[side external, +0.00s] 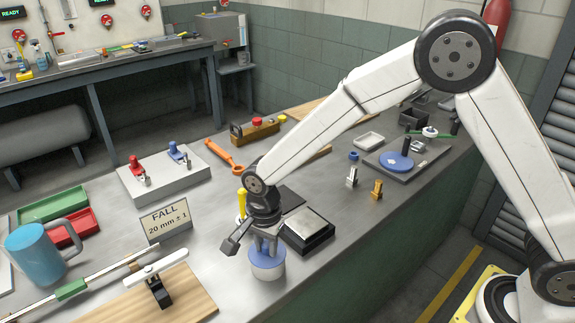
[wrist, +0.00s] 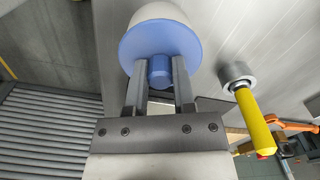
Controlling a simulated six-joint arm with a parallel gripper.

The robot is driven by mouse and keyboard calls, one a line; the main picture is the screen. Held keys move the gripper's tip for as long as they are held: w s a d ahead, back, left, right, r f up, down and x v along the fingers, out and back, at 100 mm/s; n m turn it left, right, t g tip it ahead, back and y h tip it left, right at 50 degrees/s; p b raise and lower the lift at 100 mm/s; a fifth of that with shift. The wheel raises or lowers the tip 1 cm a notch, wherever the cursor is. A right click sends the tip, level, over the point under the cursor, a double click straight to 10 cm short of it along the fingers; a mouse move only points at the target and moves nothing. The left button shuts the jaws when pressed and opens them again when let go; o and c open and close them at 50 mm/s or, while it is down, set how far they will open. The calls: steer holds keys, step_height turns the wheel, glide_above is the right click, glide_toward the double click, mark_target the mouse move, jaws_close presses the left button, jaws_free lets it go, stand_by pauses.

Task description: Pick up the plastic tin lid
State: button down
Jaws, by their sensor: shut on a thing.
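The plastic tin lid (wrist: 135,43) is a blue disc with a blue knob (wrist: 160,70) in its middle. It sits on a white round tin (side external: 267,270) on the grey bench; the lid also shows in the side view (side external: 280,265). My gripper (wrist: 160,74) is over the lid, with its two fingers on either side of the knob and shut on it. In the side view my gripper (side external: 266,242) points straight down at the tin. The fingers partly hide the knob there.
A yellow-handled tool (wrist: 255,120) stands close beside the tin. A black scale with a pale plate (side external: 309,226) is just to the right. A "FALL 20 mm" sign (side external: 166,218) stands to the left. A wooden board with a white-topped lever (side external: 155,278) lies front left.

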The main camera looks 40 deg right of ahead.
mark_target(266, 244)
steer(key=shift+r, duration=0.1)
steer(key=shift+r, duration=0.45)
step_height(266, 244, up, 2)
steer(key=s+d+r, duration=0.2)
steer(key=s+r, duration=0.3)
steer(key=s, duration=0.1)
steer(key=s+d+r, duration=0.2)
steer(key=s+r, duration=0.3)
steer(key=s, duration=0.2)
steer(key=shift+d, duration=0.3)
steer(key=shift+s, duration=0.1)
